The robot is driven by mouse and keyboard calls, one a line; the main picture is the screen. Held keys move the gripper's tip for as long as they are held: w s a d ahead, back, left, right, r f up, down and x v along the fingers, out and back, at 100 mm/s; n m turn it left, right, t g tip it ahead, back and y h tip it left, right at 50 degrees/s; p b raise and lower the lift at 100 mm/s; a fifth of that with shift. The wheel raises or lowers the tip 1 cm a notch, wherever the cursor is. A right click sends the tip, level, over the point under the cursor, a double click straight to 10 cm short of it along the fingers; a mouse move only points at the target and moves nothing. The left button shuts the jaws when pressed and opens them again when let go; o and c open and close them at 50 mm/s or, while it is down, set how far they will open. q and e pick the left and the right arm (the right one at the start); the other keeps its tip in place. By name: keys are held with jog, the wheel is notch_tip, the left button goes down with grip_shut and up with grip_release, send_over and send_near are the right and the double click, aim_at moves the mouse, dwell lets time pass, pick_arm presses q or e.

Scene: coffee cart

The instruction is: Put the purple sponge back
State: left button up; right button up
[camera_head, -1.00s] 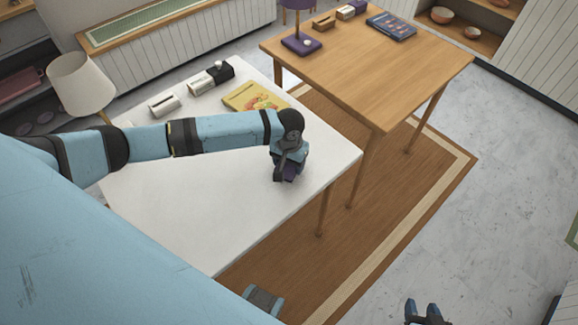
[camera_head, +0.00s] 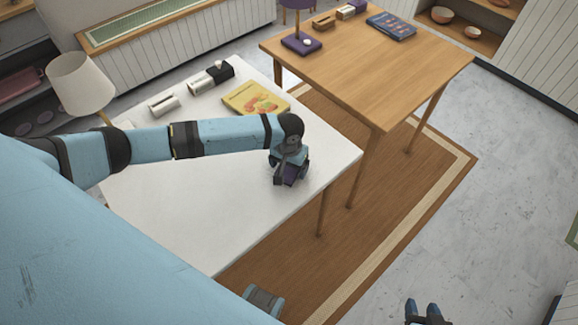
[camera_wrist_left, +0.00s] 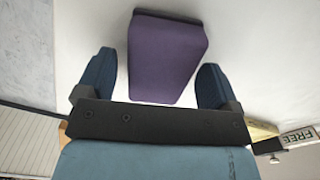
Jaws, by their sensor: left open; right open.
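The purple sponge (camera_wrist_left: 165,55) lies on the white table (camera_head: 200,200) near its right edge. In the left wrist view it sits between the two open fingers of my left gripper (camera_wrist_left: 160,85), with a gap on each side. In the head view my left gripper (camera_head: 288,180) is low over the table and hides most of the sponge (camera_head: 292,173). My right gripper (camera_head: 428,309) is at the bottom edge of the head view, open and empty, away from both tables.
A yellow book (camera_head: 255,98), white holders (camera_head: 164,104) and a dark box (camera_head: 221,70) stand at the table's back. A lamp (camera_head: 80,82) is at left. A wooden table (camera_head: 375,75) bears a purple lamp (camera_head: 300,44) and a blue book (camera_head: 391,26). The white table's front is clear.

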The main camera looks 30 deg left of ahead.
pick_arm(q)
notch_tip(320, 180, up, 11)
jog(key=s+d+f+m+t+h, duration=0.1)
jog(key=s+d+f+t+h, duration=0.1)
jog(key=s+d+f+h, duration=0.3)
jog(key=s+d+f+m+t, duration=0.2)
jog(key=s+d+f+t, duration=0.1)
jog(key=d, duration=0.4)
jog(key=s+a+f+t, duration=0.1)
jog(key=s+a+t, duration=0.1)
jog(key=s, duration=0.4)
jog(key=s+a+t+y, duration=0.1)
jog(key=s+a+t, duration=0.2)
jog(key=s, duration=0.3)
jog(key=shift+a+f+m+t+y+p, duration=0.3)
jog(key=shift+f+t+p, duration=0.1)
jog(key=shift+t+p, duration=0.1)
jog(key=shift+s+r, duration=0.1)
